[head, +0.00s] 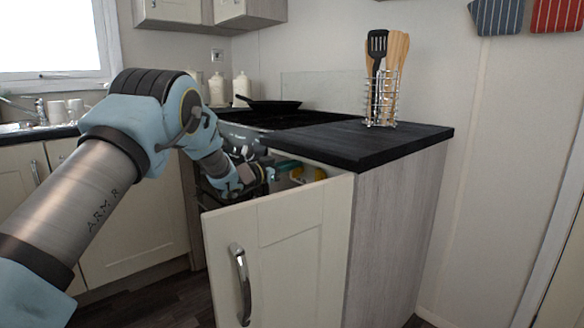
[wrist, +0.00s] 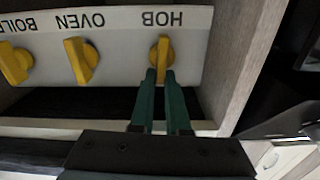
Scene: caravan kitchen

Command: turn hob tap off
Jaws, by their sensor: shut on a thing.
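The hob tap (wrist: 162,46) is a yellow lever under the upside-down word HOB on a white panel in the wrist view. Its lever lies roughly upright in that picture. My gripper (wrist: 161,76) has its two dark green fingers shut on the lever's near end, and the fingertips hide that end. In the head view my gripper (head: 287,165) reaches into the open cupboard below the worktop, where bits of yellow show beside the fingers.
The oven tap (wrist: 81,60) and boiler tap (wrist: 16,62) sit left of the hob tap in the wrist view. A cupboard side wall (wrist: 247,65) stands close on the right. The cupboard door (head: 285,250) is open in front of my arm.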

